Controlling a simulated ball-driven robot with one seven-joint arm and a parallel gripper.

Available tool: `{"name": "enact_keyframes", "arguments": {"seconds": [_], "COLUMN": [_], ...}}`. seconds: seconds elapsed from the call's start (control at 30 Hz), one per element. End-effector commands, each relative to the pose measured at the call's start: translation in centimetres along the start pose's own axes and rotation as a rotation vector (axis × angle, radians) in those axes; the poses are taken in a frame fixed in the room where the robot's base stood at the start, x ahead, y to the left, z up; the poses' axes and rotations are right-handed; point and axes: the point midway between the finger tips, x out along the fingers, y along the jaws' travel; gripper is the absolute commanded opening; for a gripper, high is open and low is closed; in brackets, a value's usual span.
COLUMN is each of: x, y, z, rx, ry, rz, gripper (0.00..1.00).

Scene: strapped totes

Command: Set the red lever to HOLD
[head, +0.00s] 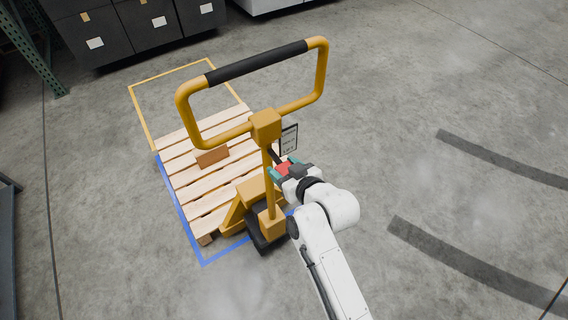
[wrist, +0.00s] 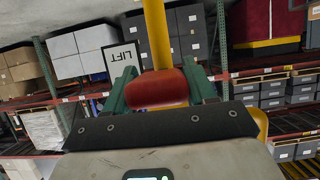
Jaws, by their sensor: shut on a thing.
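The red lever (head: 283,169) is on the yellow handle column of a pallet jack (head: 265,128), just below the top joint. In the wrist view the lever's red grip (wrist: 157,88) sits between the two green fingers. My gripper (head: 282,170) is shut on the red lever; it also shows in the wrist view (wrist: 158,90). A small white label plate (head: 289,139) stands beside the column. In the wrist view this plate (wrist: 122,58) reads LIFT, turned over. A HOLD marking is not readable in either view.
A wooden pallet (head: 190,175) lies under the jack, inside blue and yellow floor lines. The black-gripped handle loop (head: 256,62) stands above my gripper. Dark totes (head: 140,25) stand at the back left. The floor to the right is clear.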

Motion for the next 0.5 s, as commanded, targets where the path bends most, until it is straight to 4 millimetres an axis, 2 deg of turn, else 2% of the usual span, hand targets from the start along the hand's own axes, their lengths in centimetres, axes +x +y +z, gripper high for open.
{"name": "enact_keyframes", "arguments": {"seconds": [0.27,0.3,0.5], "x": [0.01,0.01,0.01], "y": [0.00,0.00,0.00], "z": [0.04,0.05,0.03], "rx": [0.001,0.001,0.000], "ry": [0.000,0.000,0.001], "rz": [0.000,0.000,0.000], "gripper": [0.00,0.59,0.77]}}
